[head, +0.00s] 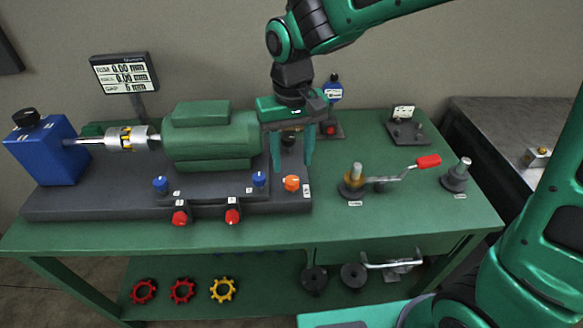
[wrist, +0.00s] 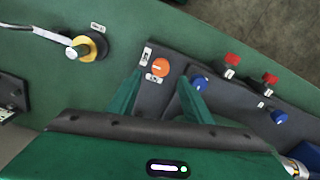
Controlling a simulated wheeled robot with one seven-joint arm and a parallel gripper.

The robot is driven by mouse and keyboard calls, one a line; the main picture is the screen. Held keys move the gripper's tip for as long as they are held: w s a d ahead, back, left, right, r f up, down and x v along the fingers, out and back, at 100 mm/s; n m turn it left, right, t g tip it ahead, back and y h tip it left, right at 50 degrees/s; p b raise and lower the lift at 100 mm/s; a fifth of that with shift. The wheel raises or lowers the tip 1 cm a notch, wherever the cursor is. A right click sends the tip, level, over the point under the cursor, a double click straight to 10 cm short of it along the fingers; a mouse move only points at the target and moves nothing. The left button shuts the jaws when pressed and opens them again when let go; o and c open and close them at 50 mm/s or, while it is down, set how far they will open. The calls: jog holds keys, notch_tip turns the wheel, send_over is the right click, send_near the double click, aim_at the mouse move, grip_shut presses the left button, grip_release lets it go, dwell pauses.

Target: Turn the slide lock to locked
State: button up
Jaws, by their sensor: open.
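An orange round knob (head: 291,183), which I take for the slide lock, sits at the right end of the dark machine base. It also shows in the wrist view (wrist: 160,68), with two small white labels beside it that are too small to read. I cannot tell which setting it is at. My gripper (head: 291,167) points down over that end of the base, open and empty. Its fingertips are above the knob and a little behind it in the head view. In the wrist view the knob shows between and just beyond the fingertips (wrist: 160,80).
Blue knobs (head: 259,179) and red knobs (head: 232,216) stand along the base's front. A green motor (head: 212,140) lies left of my gripper. A post with a red-handled lever (head: 428,161) stands to the right. The green table (head: 330,225) is clear in front.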

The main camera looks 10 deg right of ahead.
aim_at(292, 179)
jog(key=shift+r, duration=2.65)
jog(key=s+d+m, duration=0.2)
jog(key=d, duration=0.8)
jog(key=s+d+m, duration=0.2)
jog(key=d, duration=0.9)
jog(key=s+d+f+m, duration=0.2)
jog(key=s+d, duration=0.5)
jog(key=s, duration=0.1)
jog(key=s+d+f+m, duration=0.2)
jog(key=s+d, duration=0.5)
jog(key=s, duration=0.1)
jog(key=shift+s+d+m, duration=0.15)
jog(key=shift+d+m, duration=0.05)
jog(key=shift+m, duration=0.2)
